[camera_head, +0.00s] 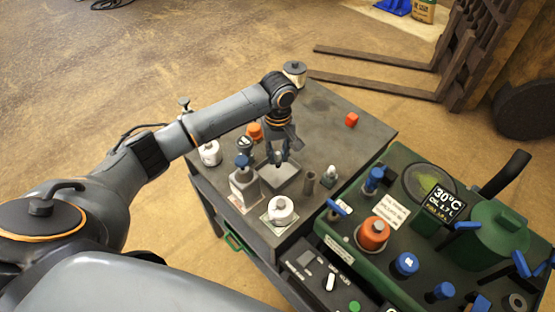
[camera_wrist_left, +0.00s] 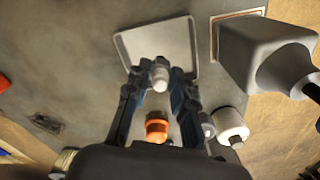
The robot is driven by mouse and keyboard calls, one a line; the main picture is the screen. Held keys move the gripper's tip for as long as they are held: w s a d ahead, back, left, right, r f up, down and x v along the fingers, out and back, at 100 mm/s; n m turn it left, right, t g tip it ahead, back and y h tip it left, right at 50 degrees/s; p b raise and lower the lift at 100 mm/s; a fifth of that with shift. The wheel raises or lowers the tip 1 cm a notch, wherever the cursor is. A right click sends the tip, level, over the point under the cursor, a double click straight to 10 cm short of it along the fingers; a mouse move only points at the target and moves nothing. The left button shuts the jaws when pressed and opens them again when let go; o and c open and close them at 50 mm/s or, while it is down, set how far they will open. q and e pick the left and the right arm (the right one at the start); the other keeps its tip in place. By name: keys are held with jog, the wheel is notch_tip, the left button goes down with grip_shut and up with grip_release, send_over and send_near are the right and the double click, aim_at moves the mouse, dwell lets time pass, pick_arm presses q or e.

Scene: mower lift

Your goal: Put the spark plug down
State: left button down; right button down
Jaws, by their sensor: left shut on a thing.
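My left gripper (camera_head: 279,162) is over the grey table, above a shallow pale tray (camera_head: 285,184). It is shut on the spark plug, whose pale tip (camera_wrist_left: 160,76) shows between the fingertips (camera_wrist_left: 160,70) in the left wrist view. The tray also shows there (camera_wrist_left: 124,43), just beyond the fingertips. The plug appears to be above the tray's near edge; whether it touches the tray I cannot tell. In the head view the plug is mostly hidden by the fingers. My right gripper is not in view.
A blue-capped square bottle (camera_head: 244,186) stands left of the tray and a white container (camera_head: 281,211) in front. An orange-topped item (camera_head: 254,131) is behind.

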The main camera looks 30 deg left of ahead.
aim_at(278, 161)
pick_arm(q)
notch_tip(278, 161, down, 3)
jog(key=shift+w+a+f+p, duration=0.1)
jog(key=shift+p, duration=0.35)
jog(key=shift+f, duration=0.15)
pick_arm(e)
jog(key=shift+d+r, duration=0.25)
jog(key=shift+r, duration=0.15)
pick_arm(q)
jog(key=shift+f, duration=0.15)
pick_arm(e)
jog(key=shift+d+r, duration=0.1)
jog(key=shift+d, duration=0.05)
pick_arm(q)
jog(key=c, duration=1.1)
grip_release()
jog(key=shift+c, duration=0.2)
notch_tip(278, 161, up, 12)
jog(key=shift+r+b, duration=0.2)
jog(key=shift+b, duration=0.55)
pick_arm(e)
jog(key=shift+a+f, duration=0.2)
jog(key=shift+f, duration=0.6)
